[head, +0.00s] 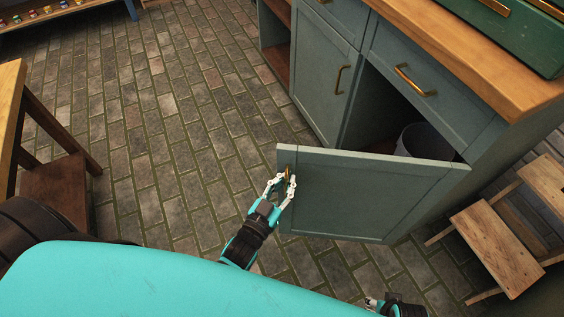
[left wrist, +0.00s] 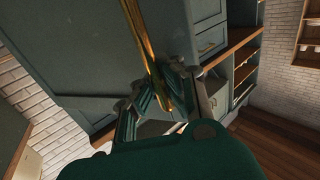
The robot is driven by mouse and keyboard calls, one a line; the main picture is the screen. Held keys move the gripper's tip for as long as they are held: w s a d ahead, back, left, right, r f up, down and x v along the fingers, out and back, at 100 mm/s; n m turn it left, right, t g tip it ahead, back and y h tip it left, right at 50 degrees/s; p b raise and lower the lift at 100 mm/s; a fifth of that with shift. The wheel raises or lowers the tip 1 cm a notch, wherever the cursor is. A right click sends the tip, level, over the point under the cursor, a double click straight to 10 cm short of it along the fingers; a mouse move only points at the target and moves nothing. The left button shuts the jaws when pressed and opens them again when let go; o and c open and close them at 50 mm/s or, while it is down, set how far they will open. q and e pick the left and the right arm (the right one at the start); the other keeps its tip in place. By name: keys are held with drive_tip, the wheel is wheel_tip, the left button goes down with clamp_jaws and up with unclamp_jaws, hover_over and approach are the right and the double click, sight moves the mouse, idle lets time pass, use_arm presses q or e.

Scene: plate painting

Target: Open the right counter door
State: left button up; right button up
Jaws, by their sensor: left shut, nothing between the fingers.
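The right counter door (head: 365,196) is a grey-green panel that stands swung wide open, out from the counter. Its brass handle (head: 288,171) is near the free edge, at the left in the head view. My left gripper (head: 284,177) is shut at this handle, with nothing held between its fingers. In the left wrist view the brass handle (left wrist: 146,45) runs down to the fingertips of my left gripper (left wrist: 162,88); whether they touch is unclear. My right gripper (head: 374,303) shows only in part at the bottom edge, and its fingers are hard to make out.
The open cabinet holds a pale bucket (head: 420,141). The left counter door (head: 322,78) and the drawer (head: 425,75) above are closed. A wooden step stool (head: 497,245) stands right of the open door. The brick floor (head: 165,120) to the left is clear, up to a wooden table (head: 10,110).

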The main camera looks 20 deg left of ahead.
use_arm(q)
drive_tip(key=shift+o, duration=1.1)
drive_tip(key=shift+s+a+r, duration=0.1)
drive_tip(key=shift+s+r, duration=0.15)
drive_tip(key=shift+s, duration=0.05)
drive_tip(key=shift+o, duration=1.1)
drive_tip(key=shift+w, duration=0.2)
drive_tip(key=shift+o, duration=1.2)
drive_tip(key=shift+w+a+f, duration=0.15)
drive_tip(key=shift+w+f, duration=0.2)
drive_tip(key=shift+w, duration=0.1)
drive_tip(key=shift+s+r, duration=0.15)
drive_tip(key=s+a, duration=0.2)
drive_tip(key=s, duration=0.9)
drive_tip(key=shift+s, duration=0.4)
